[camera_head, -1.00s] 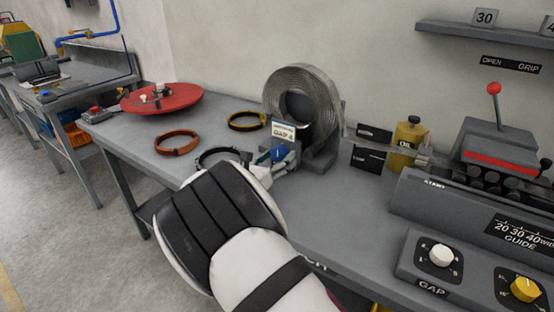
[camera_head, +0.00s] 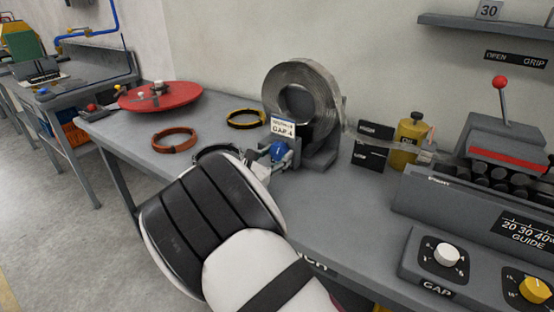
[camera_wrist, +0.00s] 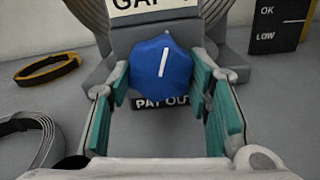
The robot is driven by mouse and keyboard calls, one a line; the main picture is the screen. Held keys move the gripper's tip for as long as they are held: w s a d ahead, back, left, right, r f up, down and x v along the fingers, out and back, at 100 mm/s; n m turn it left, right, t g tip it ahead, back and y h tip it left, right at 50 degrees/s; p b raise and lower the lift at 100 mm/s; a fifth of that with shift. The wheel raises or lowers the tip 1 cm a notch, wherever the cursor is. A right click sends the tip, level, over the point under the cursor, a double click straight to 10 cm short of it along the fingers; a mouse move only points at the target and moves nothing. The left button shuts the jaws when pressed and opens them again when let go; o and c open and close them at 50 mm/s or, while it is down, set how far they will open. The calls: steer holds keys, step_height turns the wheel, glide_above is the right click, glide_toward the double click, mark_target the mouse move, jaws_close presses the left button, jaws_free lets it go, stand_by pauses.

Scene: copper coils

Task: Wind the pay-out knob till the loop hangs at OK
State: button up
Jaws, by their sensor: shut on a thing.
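The blue pay-out knob (camera_head: 279,152) sits on the grey stand below the "GAP 4" card, in front of the coil (camera_head: 302,98). In the wrist view the knob (camera_wrist: 161,68) is labelled PAY OUT, and its white mark points up, leaning slightly right. My gripper (camera_wrist: 165,88) is shut on the knob, one teal-padded finger on each side. The black loop gauge (camera_head: 371,148) stands right of the coil. In the wrist view the gauge (camera_wrist: 283,27) shows OK above LOW. A pale strip runs from the coil past the gauge; its exact level is unclear.
A yellow oil can (camera_head: 408,142) and the straightener (camera_head: 490,185) with its red-knobbed lever stand to the right. An orange ring (camera_head: 174,139), a yellow-black ring (camera_head: 246,119) and a red disc (camera_head: 160,97) lie to the left. The gap dial (camera_head: 446,254) is front right.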

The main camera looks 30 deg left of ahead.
steer(key=m+b, duration=0.3)
steer(key=m, duration=0.1)
steer(key=shift+a+f, duration=0.1)
steer(key=shift+m+b, duration=1.05)
steer(key=shift+m, duration=0.45)
steer(key=o, duration=1.1)
steer(key=shift+o, duration=0.2)
steer(key=s, duration=0.8)
steer(key=s+a, duration=0.1)
steer(key=s, duration=0.3)
